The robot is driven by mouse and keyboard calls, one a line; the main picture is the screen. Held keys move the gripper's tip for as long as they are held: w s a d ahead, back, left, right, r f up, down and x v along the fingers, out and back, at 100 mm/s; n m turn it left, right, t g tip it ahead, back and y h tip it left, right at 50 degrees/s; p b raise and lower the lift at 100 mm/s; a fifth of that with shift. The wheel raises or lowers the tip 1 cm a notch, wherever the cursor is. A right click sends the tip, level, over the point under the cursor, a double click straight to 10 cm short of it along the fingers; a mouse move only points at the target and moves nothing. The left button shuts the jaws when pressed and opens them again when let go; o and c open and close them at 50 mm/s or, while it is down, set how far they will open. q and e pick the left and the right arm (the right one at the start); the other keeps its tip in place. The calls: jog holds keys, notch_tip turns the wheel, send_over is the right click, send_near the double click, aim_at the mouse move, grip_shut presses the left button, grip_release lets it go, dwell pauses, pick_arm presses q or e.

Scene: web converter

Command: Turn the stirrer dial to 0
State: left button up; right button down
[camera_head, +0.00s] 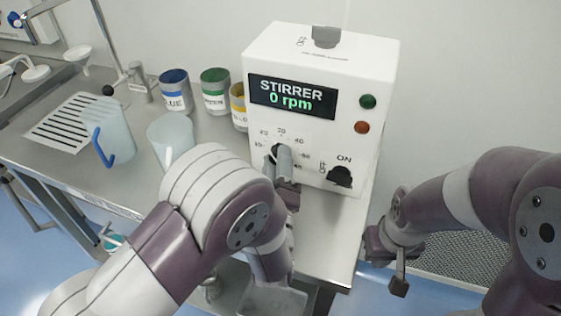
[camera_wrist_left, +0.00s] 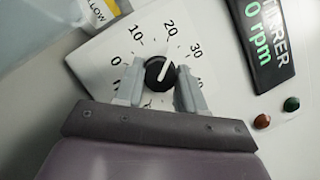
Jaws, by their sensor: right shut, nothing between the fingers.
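The stirrer (camera_head: 318,95) is a white box with a black display reading "0 rpm". Its black dial (camera_wrist_left: 158,73) has a white pointer line aimed near 20 in the left wrist view. In the head view the dial (camera_head: 278,149) is partly hidden by my left gripper (camera_head: 284,160). The left gripper's grey fingers (camera_wrist_left: 160,82) stand apart, one on each side of the dial; contact is not clear. My right gripper (camera_head: 399,287) is shut and empty, low to the right of the stirrer, away from it.
A black ON/OFF knob (camera_head: 340,177) sits right of the dial, below green (camera_head: 367,101) and orange (camera_head: 362,127) buttons. Labelled blue (camera_head: 176,97), green (camera_head: 214,97) and yellow cups stand left of the stirrer. Clear beakers (camera_head: 110,135) stand on the metal counter.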

pick_arm(q)
jog(key=shift+d, duration=0.1)
jog(key=n+p, duration=0.2)
jog(key=n+g, duration=0.1)
jog(key=shift+r+y+p, duration=0.25)
jog(key=shift+y+p, duration=0.05)
jog(key=shift+p, duration=0.1)
jog(key=n+g+p, duration=0.1)
jog(key=n+p, duration=0.2)
jog(key=n, duration=0.1)
jog(key=shift+s+r+y, duration=0.1)
jog(key=shift+r+y, duration=0.05)
jog(key=shift+y, duration=0.15)
jog(key=shift+r+n+g+h+p, duration=0.1)
jog(key=shift+n+g+h+p, duration=0.35)
jog(key=shift+n+g+p, duration=0.9)
jog(key=shift+f+n+g+h+p, duration=0.15)
jog(key=shift+n+h+p, duration=0.4)
jog(key=shift+n, duration=1.65)
jog(key=shift+r+n+g+h+p, duration=0.15)
jog(key=shift+n+g+h+p, duration=0.15)
jog(key=shift+n+g+p, duration=1.05)
jog(key=shift+n+t, duration=0.45)
jog(key=shift+n, duration=0.05)
